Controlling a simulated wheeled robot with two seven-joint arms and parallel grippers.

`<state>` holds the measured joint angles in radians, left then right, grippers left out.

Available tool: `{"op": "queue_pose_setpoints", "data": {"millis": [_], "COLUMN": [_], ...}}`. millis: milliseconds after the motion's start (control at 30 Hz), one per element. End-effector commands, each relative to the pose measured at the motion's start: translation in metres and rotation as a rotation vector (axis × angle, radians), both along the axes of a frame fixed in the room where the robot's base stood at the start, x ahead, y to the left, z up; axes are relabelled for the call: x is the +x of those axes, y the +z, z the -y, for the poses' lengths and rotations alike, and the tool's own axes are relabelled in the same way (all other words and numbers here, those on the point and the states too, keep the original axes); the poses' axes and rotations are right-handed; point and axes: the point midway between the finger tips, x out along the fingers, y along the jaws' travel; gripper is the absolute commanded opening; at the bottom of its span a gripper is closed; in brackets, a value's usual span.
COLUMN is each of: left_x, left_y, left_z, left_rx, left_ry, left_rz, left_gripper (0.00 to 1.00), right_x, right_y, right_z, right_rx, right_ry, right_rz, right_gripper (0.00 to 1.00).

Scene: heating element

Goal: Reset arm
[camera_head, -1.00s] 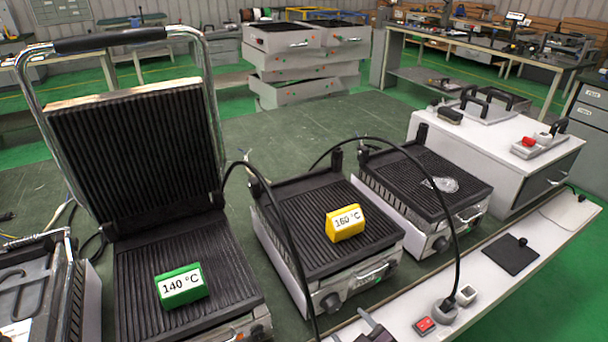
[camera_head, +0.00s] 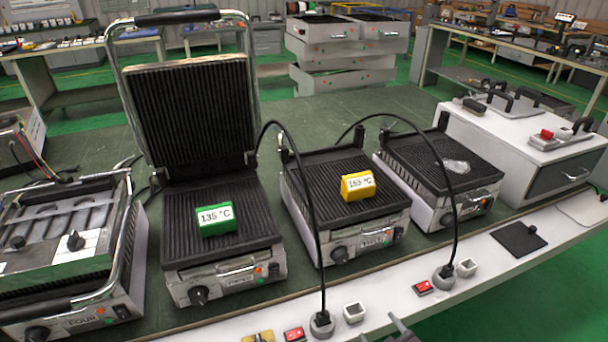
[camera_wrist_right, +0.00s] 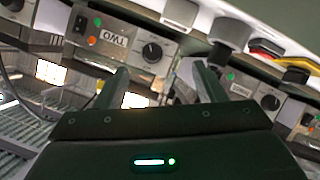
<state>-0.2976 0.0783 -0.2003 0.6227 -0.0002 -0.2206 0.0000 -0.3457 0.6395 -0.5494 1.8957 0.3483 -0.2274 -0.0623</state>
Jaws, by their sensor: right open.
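My right gripper (camera_head: 401,331) shows only as dark fingertips at the bottom edge of the head view, over the white front ledge. In the right wrist view my right gripper (camera_wrist_right: 163,85) has its two fingers spread apart with nothing between them. Beyond them are the upside-down front panel marked TWO (camera_wrist_right: 115,40) and a dark knob (camera_wrist_right: 152,51). My left gripper is not in view.
An open-lidded grill (camera_head: 225,268) holds a green block (camera_head: 216,219) reading 135 °C. The middle grill (camera_head: 360,212) holds a yellow block (camera_head: 357,185). A closed grill (camera_head: 75,300) stands left. Red switches (camera_head: 424,287) and cables line the white ledge (camera_head: 490,265).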

Motion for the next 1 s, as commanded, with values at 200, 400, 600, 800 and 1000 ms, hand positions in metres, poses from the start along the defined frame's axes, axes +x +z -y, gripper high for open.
{"op": "queue_pose_setpoints", "data": {"millis": [200, 400, 600, 800, 1000], "left_x": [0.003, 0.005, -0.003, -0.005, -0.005], "left_y": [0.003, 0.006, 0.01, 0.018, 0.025], "left_z": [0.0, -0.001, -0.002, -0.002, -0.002], "left_rx": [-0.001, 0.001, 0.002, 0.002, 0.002], "left_ry": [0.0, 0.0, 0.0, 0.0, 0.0], "left_rz": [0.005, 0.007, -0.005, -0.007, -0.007], "left_gripper": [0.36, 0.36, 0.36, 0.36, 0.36], "right_x": [0.0, -0.007, -0.032, -0.107, -0.228], "right_y": [-0.034, -0.08, -0.148, -0.247, -0.331], "right_z": [0.019, 0.042, 0.073, 0.103, 0.094], "right_rx": [-0.022, -0.046, -0.068, -0.063, -0.011], "right_ry": [-0.043, -0.096, -0.175, -0.29, -0.39], "right_rz": [-0.06, -0.145, -0.287, -0.541, -0.842], "right_gripper": [0.64, 0.64, 0.64, 0.64, 0.64]}}
